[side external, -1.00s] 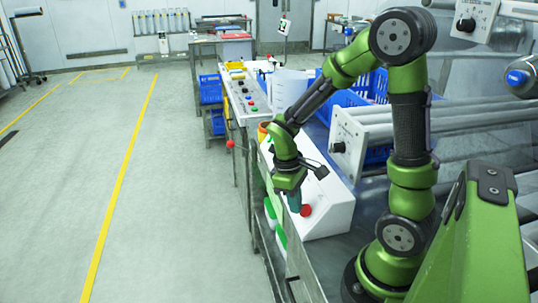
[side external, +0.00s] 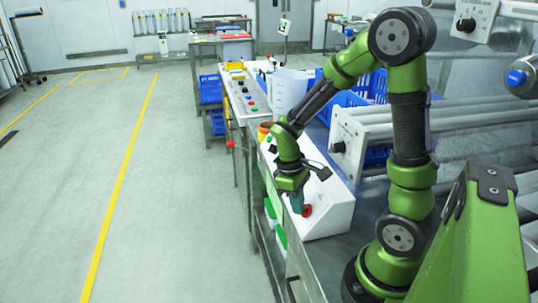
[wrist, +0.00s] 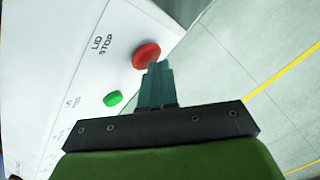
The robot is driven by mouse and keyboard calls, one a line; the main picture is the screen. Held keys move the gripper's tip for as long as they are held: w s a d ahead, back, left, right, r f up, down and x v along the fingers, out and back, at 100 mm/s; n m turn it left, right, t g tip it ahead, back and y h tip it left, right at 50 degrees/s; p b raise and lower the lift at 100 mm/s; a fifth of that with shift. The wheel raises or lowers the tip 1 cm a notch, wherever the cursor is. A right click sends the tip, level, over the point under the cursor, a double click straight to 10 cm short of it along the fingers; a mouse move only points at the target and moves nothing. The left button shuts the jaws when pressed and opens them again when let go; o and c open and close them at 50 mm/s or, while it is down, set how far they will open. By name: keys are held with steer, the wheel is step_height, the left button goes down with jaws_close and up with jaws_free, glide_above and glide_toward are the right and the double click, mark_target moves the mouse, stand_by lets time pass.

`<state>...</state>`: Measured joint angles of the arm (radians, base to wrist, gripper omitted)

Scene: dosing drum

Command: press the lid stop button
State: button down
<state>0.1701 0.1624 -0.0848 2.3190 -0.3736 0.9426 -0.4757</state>
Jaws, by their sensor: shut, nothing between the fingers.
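The red lid stop button (wrist: 146,54) sits on a white sloped control box, beside the printed words "LID STOP". In the side external view the red button (side external: 307,211) shows at the near end of the box (side external: 330,216), partly behind my fingers. My gripper (wrist: 157,66) is shut and empty, its teal fingertips overlapping the lower edge of the red button in the wrist view. In the side external view my gripper (side external: 297,207) points down at the button. Whether the fingertips touch it I cannot tell for certain.
A green button (wrist: 113,98) is on the same box, lower left of the red one. A grey roller assembly (side external: 400,128) and blue crates (side external: 345,98) stand behind the box. A long panel with several buttons (side external: 243,97) lies farther back. The floor at left is clear.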

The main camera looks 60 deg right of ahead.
steer(key=shift+w+a+r, duration=0.45)
steer(key=shift+a+r, duration=0.05)
steer(key=shift+w, duration=0.1)
steer(key=shift+w+a+r, duration=1.4)
steer(key=shift+a+r, duration=0.05)
steer(key=s+a+r+m+t+y, duration=0.1)
steer(key=s+a+r+m+t, duration=0.1)
steer(key=a+r+t, duration=0.2)
steer(key=s+a+r+m+t+y, duration=0.1)
steer(key=r+t, duration=0.4)
steer(key=r, duration=0.5)
steer(key=s+a+m, duration=0.1)
steer(key=s+a, duration=0.1)
steer(key=shift+a+r+m+y, duration=0.15)
steer(key=shift+a+m+y, duration=0.25)
